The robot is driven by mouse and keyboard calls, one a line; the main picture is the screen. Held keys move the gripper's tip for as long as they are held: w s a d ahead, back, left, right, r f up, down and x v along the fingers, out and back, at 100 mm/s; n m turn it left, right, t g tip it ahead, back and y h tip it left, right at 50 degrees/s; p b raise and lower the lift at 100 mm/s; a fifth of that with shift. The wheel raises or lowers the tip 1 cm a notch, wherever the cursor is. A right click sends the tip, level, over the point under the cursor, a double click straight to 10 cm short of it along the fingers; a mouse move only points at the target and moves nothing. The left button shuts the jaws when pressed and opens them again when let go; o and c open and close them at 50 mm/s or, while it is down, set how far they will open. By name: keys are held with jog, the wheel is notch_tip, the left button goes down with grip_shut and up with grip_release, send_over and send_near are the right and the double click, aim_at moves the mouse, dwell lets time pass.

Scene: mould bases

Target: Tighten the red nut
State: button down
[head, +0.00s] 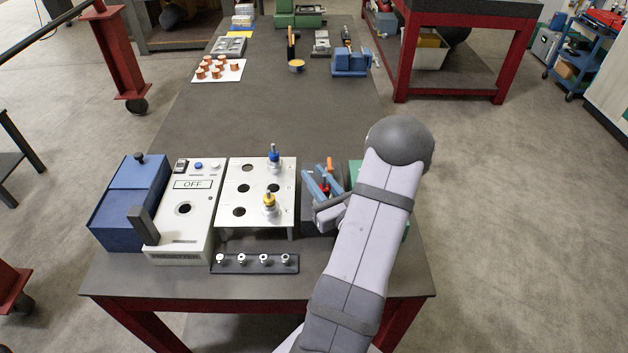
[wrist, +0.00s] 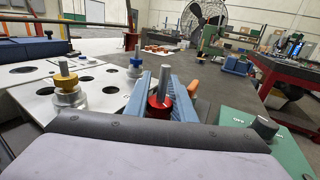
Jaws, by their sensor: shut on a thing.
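The red nut (wrist: 158,107) sits around an upright grey threaded stud (wrist: 165,82) in the wrist view. In the head view the red nut (head: 325,182) is a small spot right of the white plate (head: 255,217). My gripper (wrist: 165,92) has its two blue fingers on either side of the nut and is shut on it. My gripper (head: 323,185) in the head view is partly covered by my arm. What lies under the nut is hidden. A yellow nut (head: 269,199) and a blue nut (head: 273,155) stand on metal fittings on the white plate.
Left of the plate are a white control box (head: 185,230) reading OFF and a blue box (head: 128,200). A dark strip (head: 256,268) with several small round parts lies in front. A green box (wrist: 265,138) stands right of my gripper. The middle of the table is clear.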

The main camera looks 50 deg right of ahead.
jog(key=shift+s+d+r+m+g+h, duration=0.15)
jog(key=shift+m+g+h, duration=0.2)
jog(key=shift+h, duration=0.3)
jog(key=shift+w+d+f+m+g+h, duration=0.1)
jog(key=shift+m+g+h, duration=0.05)
jog(key=shift+m+h, duration=0.4)
jog(key=c, duration=1.5)
grip_release()
jog(key=shift+s, duration=0.1)
jog(key=shift+n+y, duration=0.4)
